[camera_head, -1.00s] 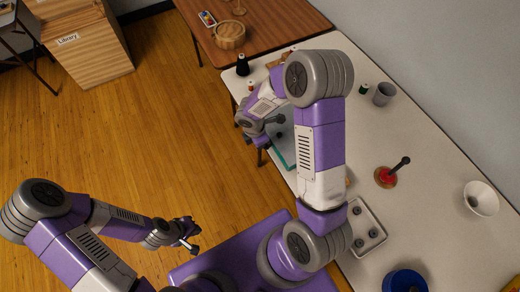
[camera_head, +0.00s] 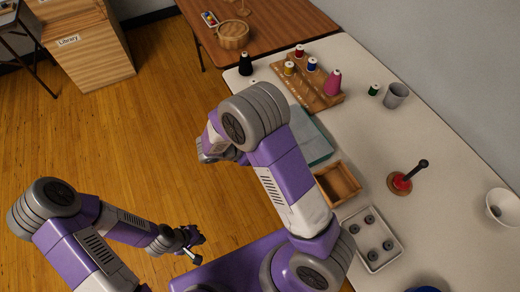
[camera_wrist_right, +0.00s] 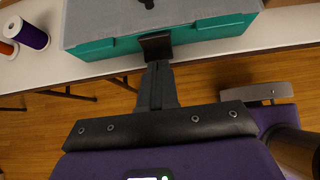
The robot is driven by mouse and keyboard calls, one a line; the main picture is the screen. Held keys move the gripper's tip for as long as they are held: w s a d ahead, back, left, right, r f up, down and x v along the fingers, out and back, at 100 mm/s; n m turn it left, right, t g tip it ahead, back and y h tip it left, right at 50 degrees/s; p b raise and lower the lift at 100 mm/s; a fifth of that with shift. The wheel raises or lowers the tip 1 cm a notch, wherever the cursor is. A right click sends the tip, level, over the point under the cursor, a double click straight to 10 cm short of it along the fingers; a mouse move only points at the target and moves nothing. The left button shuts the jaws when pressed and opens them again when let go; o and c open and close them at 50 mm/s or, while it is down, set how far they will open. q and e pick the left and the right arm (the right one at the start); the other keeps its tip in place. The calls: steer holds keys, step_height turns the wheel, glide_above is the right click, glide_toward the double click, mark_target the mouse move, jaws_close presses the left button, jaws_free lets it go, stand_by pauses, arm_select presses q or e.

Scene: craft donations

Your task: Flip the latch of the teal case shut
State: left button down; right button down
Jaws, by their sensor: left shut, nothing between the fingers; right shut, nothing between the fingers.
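The teal case (camera_wrist_right: 205,38) has a grey lid (camera_wrist_right: 190,10) that lies down on its teal base in the right wrist view. In the head view the case (camera_head: 316,143) is partly hidden behind my right arm. My right gripper (camera_wrist_right: 155,70) is shut and empty, pointing at the middle of the case's front. A dark piece at its tip overlaps the front face; I cannot tell whether it is the latch or the fingertips, or whether they touch. In the head view my right fingers are hidden. My left gripper (camera_head: 193,249) is shut and empty above the floor.
A wooden spool rack (camera_head: 305,84) stands behind the case. An empty wooden box (camera_head: 338,183) and a white tray (camera_head: 372,240) are nearer.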

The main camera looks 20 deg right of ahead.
steer(key=shift+d, duration=0.1)
steer(key=shift+d+r+p, duration=0.35)
steer(key=shift+d+r, duration=0.05)
steer(key=shift+d, duration=0.2)
steer(key=a+r+p, duration=0.2)
steer(key=a+r, duration=0.1)
steer(key=a, duration=1)
steer(key=shift+s+a+r+p, duration=0.15)
steer(key=shift+s+r+p, duration=0.05)
steer(key=shift+r+p, duration=0.2)
